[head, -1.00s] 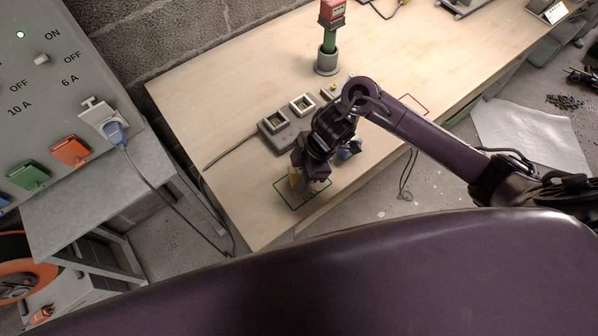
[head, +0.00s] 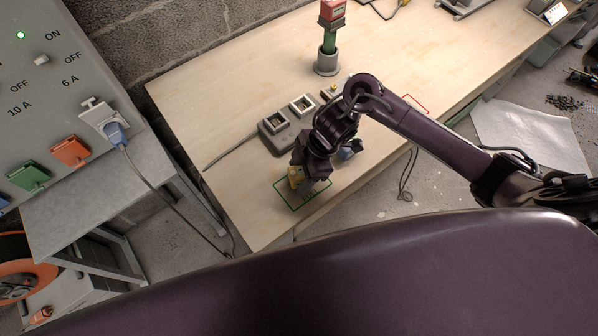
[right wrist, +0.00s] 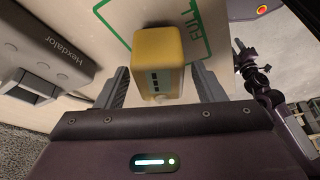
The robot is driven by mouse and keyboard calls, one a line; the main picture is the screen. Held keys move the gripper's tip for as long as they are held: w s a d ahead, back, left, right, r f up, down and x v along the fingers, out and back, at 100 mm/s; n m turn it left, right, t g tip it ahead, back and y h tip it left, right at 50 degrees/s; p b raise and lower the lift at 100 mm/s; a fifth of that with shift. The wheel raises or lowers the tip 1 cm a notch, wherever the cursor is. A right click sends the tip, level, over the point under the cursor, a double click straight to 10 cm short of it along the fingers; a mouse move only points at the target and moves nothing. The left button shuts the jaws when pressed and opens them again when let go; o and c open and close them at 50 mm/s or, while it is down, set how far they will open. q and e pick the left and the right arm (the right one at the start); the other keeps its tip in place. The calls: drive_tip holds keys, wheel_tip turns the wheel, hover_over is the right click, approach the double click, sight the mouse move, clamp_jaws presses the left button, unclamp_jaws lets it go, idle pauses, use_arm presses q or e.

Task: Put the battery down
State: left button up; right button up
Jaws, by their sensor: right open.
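The battery is a yellow block (right wrist: 158,60) with a dark indicator strip on its face. It sits within the green outline marked FULL (right wrist: 197,12) on the workbench, and it shows in the head view (head: 294,177) beside the fingers. My right gripper (right wrist: 161,82) is open, with one finger on each side of the battery and a visible gap at each side. In the head view the right gripper (head: 302,182) is low over the green outline (head: 289,204), partly hiding the battery.
A grey holder (head: 327,62) carries a green and red device farther back. A red outline (head: 415,104) lies to the right. The bench's front left corner (head: 255,235) is bare.

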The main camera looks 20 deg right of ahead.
drive_tip(key=p+v, duration=0.1)
drive_tip(key=v, duration=1)
drive_tip(key=shift+s, duration=0.1)
